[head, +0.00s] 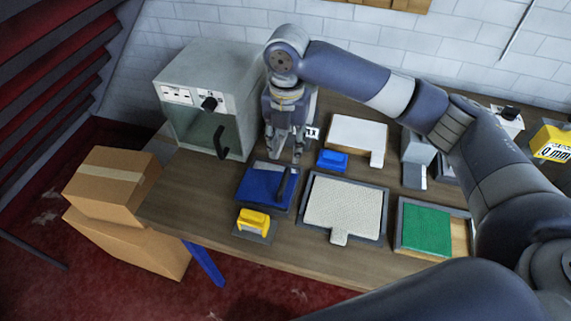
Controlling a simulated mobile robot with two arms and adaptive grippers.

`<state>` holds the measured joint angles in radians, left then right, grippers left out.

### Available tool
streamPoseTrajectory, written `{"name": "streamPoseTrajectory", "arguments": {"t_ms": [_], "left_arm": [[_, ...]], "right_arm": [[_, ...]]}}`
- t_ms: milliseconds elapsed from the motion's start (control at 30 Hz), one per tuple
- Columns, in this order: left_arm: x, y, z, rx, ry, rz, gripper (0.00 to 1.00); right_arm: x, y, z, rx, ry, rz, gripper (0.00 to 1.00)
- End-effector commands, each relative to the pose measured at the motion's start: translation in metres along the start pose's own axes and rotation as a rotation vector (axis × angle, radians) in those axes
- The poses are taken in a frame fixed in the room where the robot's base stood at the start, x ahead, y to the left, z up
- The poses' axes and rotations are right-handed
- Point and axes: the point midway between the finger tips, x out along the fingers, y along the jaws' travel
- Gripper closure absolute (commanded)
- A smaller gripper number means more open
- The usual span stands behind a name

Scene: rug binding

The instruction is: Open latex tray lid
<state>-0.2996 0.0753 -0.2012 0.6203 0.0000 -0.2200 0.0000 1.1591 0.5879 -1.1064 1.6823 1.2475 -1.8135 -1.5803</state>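A white flat panel (357,137) with a small tab at its front right corner lies at the back middle of the table. A small white label (312,132) stands left of it, partly covered by my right gripper and ending in what looks like an X. I cannot tell for sure which thing is the latex tray. A blue flat tray (257,183) with a dark handle (283,182) lies in front of my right gripper. My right gripper (285,154) points down behind the blue tray, fingers apart, with nothing seen between them. My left gripper is out of view.
A grey cabinet (240,90) with a dark handle stands left of my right gripper. A blue block (332,160), a yellow-handled tool (254,221), a textured white mat in a dark frame (343,207) and a green pad (426,229) crowd the table. Cardboard boxes (113,178) stand at left.

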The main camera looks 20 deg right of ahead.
Motion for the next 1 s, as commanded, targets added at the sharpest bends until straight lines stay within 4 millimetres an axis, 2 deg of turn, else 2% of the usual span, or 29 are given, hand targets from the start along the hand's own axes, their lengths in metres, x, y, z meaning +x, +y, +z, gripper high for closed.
{"name": "streamPoseTrajectory", "arguments": {"t_ms": [267,500,700,967,1000], "left_arm": [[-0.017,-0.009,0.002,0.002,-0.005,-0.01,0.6],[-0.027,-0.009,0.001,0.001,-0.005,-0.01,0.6],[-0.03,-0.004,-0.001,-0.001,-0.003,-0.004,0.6],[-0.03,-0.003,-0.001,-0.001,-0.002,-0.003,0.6],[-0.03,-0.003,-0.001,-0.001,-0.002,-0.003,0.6]], "right_arm": [[0.046,-0.002,-0.001,0.004,0.005,-0.006,0.65],[0.086,-0.001,-0.001,0.004,0.003,-0.003,0.65],[0.102,-0.001,-0.001,0.003,0.001,-0.002,0.65],[0.103,-0.001,-0.001,0.003,0.0,-0.001,0.65],[0.103,-0.001,-0.001,0.003,0.0,-0.001,0.7]]}}
